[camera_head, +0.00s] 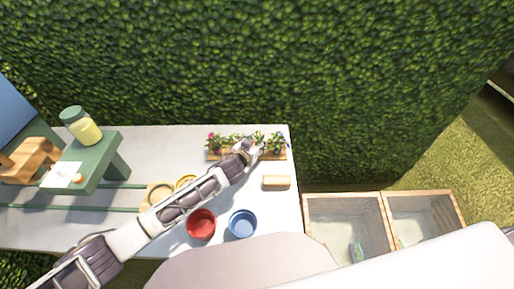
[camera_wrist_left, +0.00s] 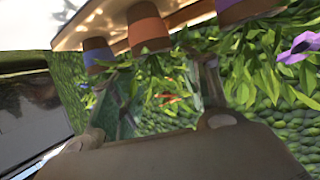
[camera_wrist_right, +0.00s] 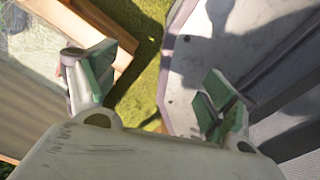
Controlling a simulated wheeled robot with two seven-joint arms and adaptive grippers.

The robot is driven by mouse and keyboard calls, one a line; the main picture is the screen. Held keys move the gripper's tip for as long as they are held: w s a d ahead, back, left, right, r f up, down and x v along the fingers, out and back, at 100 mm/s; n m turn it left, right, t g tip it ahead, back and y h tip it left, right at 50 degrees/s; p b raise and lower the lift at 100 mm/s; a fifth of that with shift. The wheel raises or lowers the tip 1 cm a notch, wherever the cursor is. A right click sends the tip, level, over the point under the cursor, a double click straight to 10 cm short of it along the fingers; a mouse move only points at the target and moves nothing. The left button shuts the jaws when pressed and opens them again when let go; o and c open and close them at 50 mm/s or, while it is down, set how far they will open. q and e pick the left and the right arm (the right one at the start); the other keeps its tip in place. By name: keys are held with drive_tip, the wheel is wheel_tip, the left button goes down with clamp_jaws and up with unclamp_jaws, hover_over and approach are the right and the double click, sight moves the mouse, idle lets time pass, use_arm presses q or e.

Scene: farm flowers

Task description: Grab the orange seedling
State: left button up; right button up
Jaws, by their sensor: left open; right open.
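A wooden rack (camera_head: 215,156) with several potted seedlings stands at the back right of the white table. The orange seedling shows in the left wrist view as an orange-banded pot (camera_wrist_left: 148,32), with leaves and blurred orange blossoms (camera_wrist_left: 172,100) beneath it in the tilted picture. My left gripper (camera_head: 256,147) is over the rack; it also shows in the left wrist view (camera_wrist_left: 165,92). It is open, with the orange blossoms seen between its fingers; contact cannot be told. My right gripper (camera_wrist_right: 155,92) is open and empty above the ground.
Blue-banded (camera_wrist_left: 97,52) and purple-banded (camera_wrist_left: 235,10) pots flank the orange one closely. A red pot (camera_head: 201,224), a blue pot (camera_head: 242,223) and a tan block (camera_head: 276,183) stand on the table. Wooden crates (camera_head: 345,194) are to its right. A hedge (camera_head: 250,70) rises behind.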

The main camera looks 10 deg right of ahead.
sight(256, 142)
use_arm(q)
drive_tip(key=shift+c, duration=0.4)
drive_tip(key=c, duration=0.6)
wheel_tip(256, 142, up, 10)
idle(0.5)
idle(0.4)
